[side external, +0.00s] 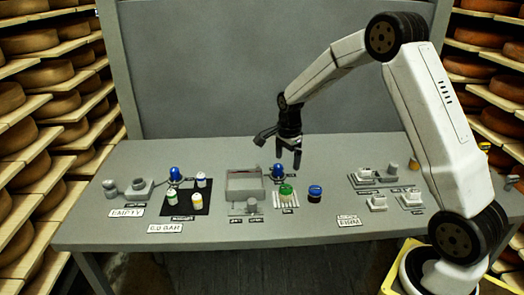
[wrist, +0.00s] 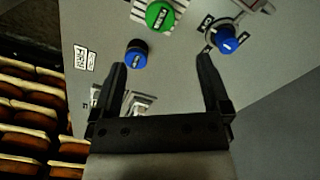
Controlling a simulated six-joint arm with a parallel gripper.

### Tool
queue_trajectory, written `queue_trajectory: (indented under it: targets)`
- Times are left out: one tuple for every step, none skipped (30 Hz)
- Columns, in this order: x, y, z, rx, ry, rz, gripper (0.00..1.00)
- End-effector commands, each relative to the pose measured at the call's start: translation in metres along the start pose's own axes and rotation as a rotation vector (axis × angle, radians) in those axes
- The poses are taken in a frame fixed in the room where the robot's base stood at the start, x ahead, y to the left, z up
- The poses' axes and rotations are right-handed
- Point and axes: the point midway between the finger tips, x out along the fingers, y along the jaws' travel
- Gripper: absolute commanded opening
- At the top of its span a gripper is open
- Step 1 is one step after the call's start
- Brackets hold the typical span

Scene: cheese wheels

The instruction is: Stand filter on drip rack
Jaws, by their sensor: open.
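The white slatted rack (side external: 277,203) at mid-table looks like the drip rack; its slats also show at the top of the wrist view (wrist: 146,14). A green-topped round piece (side external: 286,190) stands upright on it, also in the wrist view (wrist: 160,15). A dark cylinder with a blue top (side external: 315,192) stands upright on the table just right of the rack, also in the wrist view (wrist: 136,52). I cannot tell which round piece is the filter. My gripper (side external: 288,162) is open and empty, above the table behind the rack; its fingers also show in the wrist view (wrist: 162,64).
A grey open box (side external: 246,184) stands to the left. A black mat (side external: 185,209) holds several bottles. Grey fixtures (side external: 373,176) stand at right. Bare table lies between the blue-topped cylinder and these fixtures.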

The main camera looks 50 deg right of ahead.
Motion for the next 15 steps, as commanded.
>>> queue_trajectory:
  targets:
    - [0.0,0.0,0.0,0.0,0.0,0.0,0.98]
    - [0.0,0.0,0.0,0.0,0.0,0.0,0.98]
    - [0.0,0.0,0.0,-0.002,0.0,0.0,0.98]
    - [0.0,0.001,0.001,-0.005,0.0,0.0,0.98]
    - [0.0,0.001,0.001,-0.01,0.0,-0.001,0.98]
    - [-0.001,0.002,0.002,-0.02,0.0,-0.002,0.98]
    - [-0.001,0.003,0.004,-0.031,0.0,-0.004,0.98]
    - [-0.002,0.004,0.005,-0.047,0.001,-0.005,0.98]
    - [-0.002,0.007,0.008,-0.073,0.001,-0.008,0.98]
    - [-0.003,0.009,0.011,-0.098,0.002,-0.013,0.98]
    - [-0.004,0.011,0.014,-0.126,0.003,-0.017,0.98]
    - [-0.006,0.015,0.018,-0.171,0.004,-0.021,0.98]
    - [-0.007,0.019,0.022,-0.209,0.005,-0.027,0.98]
    - [-0.008,0.022,0.026,-0.251,0.007,-0.033,0.98]
    - [-0.01,0.029,0.032,-0.314,0.009,-0.04,0.98]
